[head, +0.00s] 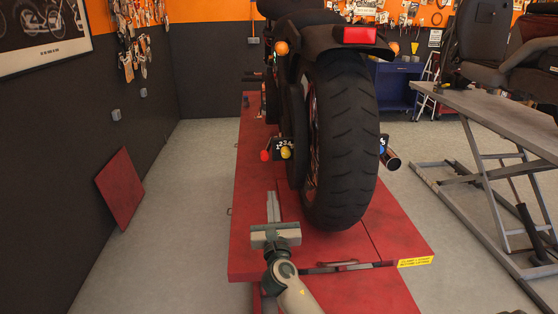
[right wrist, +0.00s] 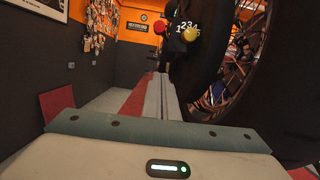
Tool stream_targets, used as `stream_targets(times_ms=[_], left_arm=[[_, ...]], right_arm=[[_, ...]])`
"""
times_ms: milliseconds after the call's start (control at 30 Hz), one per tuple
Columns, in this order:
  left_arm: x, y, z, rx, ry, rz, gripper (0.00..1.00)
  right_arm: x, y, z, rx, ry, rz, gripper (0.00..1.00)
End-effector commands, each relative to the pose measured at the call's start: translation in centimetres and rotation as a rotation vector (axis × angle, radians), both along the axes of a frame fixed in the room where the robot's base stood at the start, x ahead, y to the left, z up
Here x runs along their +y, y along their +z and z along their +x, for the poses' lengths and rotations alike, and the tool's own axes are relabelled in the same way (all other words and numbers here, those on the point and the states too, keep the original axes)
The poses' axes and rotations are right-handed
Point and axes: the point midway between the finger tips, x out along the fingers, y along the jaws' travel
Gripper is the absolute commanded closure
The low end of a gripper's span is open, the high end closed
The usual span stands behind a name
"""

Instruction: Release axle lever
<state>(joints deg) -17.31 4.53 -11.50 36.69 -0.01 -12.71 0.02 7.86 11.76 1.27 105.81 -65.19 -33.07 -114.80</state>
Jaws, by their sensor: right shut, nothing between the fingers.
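A motorcycle stands on a red lift, its rear tyre (head: 345,140) facing me. Left of the wheel, near axle height, is a dark plate (head: 283,143) with white digits, a red knob (head: 265,156) and a yellow knob (head: 286,153). In the right wrist view the red knob (right wrist: 159,27) and yellow knob (right wrist: 190,34) appear beyond the fingertips. I cannot tell which part is the axle lever. My right gripper (head: 273,197) is shut and empty, pointing forward, short of the knobs and apart from them. Its fingers (right wrist: 160,80) are together. My left gripper is not in view.
The red lift platform (head: 250,235) lies below my right gripper, with a handle (head: 335,267) at its near edge. A blue knob (head: 382,146) and exhaust (head: 391,160) are right of the wheel. A grey lift (head: 490,115) stands at right.

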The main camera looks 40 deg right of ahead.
Motion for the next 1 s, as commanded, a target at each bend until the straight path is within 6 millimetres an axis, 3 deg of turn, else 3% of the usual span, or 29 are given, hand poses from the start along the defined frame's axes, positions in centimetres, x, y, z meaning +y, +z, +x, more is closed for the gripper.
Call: stream_targets(times_ms=[567, 767, 1000], left_arm=[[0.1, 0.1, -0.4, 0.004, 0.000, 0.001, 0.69], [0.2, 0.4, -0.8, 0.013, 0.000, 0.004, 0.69], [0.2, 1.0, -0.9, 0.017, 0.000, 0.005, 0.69]], right_arm=[[-0.3, 0.3, 0.6, 0.004, -0.001, -0.015, 1.00], [-1.2, 0.9, 2.2, 0.004, -0.001, -0.015, 1.00], [-3.2, 1.8, 5.4, 0.002, -0.003, -0.015, 1.00]])
